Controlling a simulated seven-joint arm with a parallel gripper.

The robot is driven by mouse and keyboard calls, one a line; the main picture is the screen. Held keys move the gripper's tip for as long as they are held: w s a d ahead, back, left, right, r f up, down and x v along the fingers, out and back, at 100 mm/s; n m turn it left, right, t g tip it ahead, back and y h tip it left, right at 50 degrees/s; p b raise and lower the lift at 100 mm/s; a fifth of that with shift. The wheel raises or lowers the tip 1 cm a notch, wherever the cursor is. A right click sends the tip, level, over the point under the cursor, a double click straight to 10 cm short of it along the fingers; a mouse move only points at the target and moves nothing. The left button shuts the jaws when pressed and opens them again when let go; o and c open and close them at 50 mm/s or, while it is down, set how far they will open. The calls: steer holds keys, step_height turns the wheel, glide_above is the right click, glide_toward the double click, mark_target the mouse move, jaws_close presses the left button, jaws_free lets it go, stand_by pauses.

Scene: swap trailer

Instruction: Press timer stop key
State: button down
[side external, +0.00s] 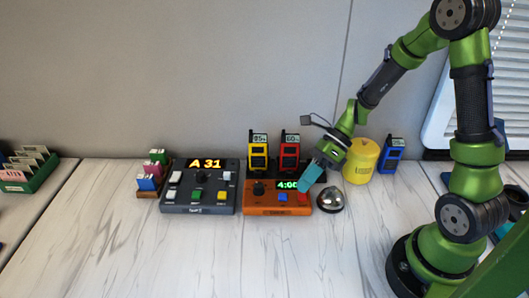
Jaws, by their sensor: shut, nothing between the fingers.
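The orange timer (262,209) sits on the table in the middle of the side view. Its lit green display (287,184) reads about 4:00, and its right end is covered by my gripper. A black knob (259,188) is at its left. A blue key (283,197) and a red key (302,198) are on its front right. Their labels are too small to read, so I cannot tell which is the stop key. My gripper (304,187) has teal fingers, shut and empty, tilted down over the timer's right side near the red key. I cannot tell whether they touch it.
A dark console (199,209) showing A 31 stands left of the timer. A silver bell (330,200) is close on the right. Behind are yellow (258,154) and red (289,155) handsets, a yellow cylinder (361,162) and a blue handset (391,155). The front table is clear.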

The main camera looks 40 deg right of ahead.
steer(key=shift+r, duration=2.5)
steer(key=s+d+n+h, duration=0.1)
steer(key=s+n+h, duration=0.1)
steer(key=n, duration=0.5)
step_height(320, 180, up, 13)
steer(key=n+t+h, duration=0.5)
steer(key=n+t, duration=0.1)
steer(key=n, duration=1.2)
glide_above(307, 196)
steer(key=s+a, duration=0.1)
steer(key=s, duration=0.7)
